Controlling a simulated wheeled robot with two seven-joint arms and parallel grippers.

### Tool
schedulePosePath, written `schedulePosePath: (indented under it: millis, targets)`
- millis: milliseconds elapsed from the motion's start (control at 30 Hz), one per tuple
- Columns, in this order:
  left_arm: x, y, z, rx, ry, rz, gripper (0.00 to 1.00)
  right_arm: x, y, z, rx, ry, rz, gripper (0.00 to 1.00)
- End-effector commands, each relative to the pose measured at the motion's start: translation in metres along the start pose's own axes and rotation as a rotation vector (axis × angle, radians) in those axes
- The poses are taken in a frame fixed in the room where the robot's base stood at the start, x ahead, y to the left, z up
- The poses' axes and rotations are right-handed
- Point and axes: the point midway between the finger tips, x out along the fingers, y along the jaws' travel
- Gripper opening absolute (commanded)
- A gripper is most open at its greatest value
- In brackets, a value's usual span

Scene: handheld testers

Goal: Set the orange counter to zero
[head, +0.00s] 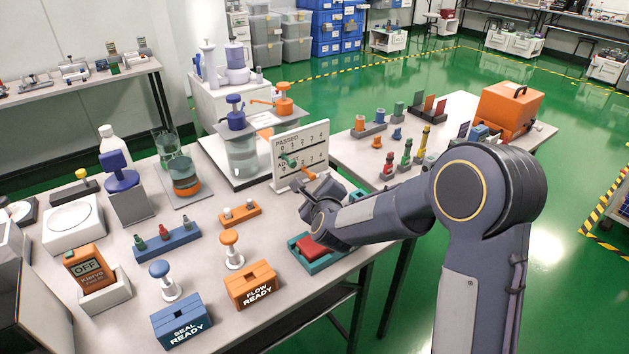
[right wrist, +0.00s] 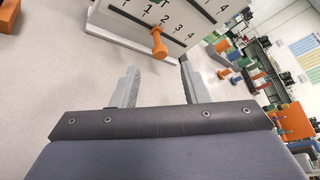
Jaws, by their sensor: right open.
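The white counter board (head: 287,142) stands upright on the table, marked PASSED above and a partly hidden label starting "AD" below, each with a 0 to 4 scale. A green peg (head: 288,160) is on the upper row. The orange counter peg (head: 308,172) is on the lower row; in the right wrist view the orange peg (right wrist: 159,46) sticks out below the numbers 1 and 2, exact mark unclear. My right gripper (head: 318,186) is in front of the board, its open fingers (right wrist: 158,68) apart and empty, just short of the peg. My left gripper is not in view.
A teal tray with a red block (head: 313,246) lies below my right gripper. An orange rack (head: 240,212) with white pegs is left of it. A second table (head: 350,152) stands to the right.

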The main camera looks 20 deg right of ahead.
Motion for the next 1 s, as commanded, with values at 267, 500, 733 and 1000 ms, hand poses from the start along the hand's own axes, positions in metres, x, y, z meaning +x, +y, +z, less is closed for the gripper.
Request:
schedulePosePath:
  millis: [267, 500, 733, 1000]
  targets:
    - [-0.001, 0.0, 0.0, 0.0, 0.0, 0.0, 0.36, 0.043, 0.0, 0.0, -0.001, -0.001, 0.0, 0.41]
    - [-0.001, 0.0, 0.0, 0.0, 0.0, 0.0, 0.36, 0.053, 0.0, 0.0, -0.002, -0.001, 0.001, 0.41]
    - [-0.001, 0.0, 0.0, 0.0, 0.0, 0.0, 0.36, 0.053, 0.0, 0.0, -0.002, -0.001, 0.002, 0.36]
    - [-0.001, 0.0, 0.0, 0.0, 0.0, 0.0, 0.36, 0.053, 0.0, 0.001, -0.002, -0.002, 0.002, 0.0]
